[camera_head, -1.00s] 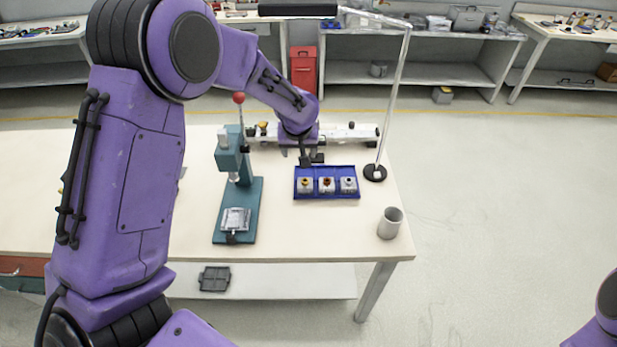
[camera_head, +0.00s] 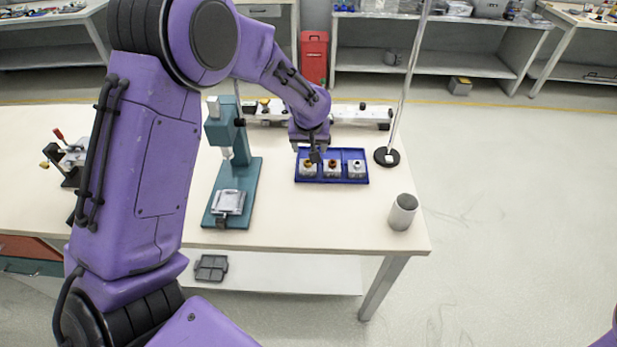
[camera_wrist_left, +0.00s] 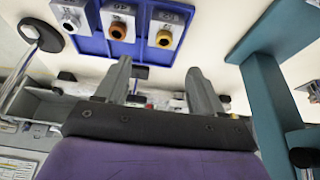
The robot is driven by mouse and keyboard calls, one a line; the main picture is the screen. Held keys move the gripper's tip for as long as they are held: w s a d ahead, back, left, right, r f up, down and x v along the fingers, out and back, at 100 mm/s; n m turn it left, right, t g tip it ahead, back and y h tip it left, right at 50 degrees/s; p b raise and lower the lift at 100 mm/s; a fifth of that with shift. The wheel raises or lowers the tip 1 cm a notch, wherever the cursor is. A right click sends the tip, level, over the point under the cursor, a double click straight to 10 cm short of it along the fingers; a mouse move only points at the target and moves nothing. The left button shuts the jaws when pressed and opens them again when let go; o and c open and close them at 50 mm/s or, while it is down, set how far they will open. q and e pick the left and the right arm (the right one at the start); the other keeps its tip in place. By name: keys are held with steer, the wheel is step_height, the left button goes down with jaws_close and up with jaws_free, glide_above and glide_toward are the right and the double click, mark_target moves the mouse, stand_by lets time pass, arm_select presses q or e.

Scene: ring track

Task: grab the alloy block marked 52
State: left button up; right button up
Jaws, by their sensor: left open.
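Three grey blocks sit in a row in a blue tray (camera_head: 332,181) on the bench. In the left wrist view their labels are upside down and small. My left gripper (camera_head: 316,155) is open and empty, pointing down over the tray's back edge near the left block. Its two fingers (camera_wrist_left: 159,66) show apart from the blocks. My right gripper is out of view.
A teal press (camera_head: 238,170) stands close left of the tray. A lamp pole on a black base (camera_head: 386,156) and a grey cup (camera_head: 402,212) stand to the right. A pale rail (camera_head: 355,114) lies behind. Bare bench lies in front of the tray.

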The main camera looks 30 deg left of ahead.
mark_target(308, 162)
arm_select(q)
steer(key=p+x, duration=0.1)
steer(key=x, duration=0.5)
steer(key=s+p+x, duration=0.1)
steer(key=x, duration=0.3)
steer(key=shift+f+p, duration=0.1)
steer(key=shift+p, duration=0.25)
steer(key=shift+w+a+f, duration=0.15)
steer(key=shift+f, duration=0.1)
steer(key=c, duration=1)
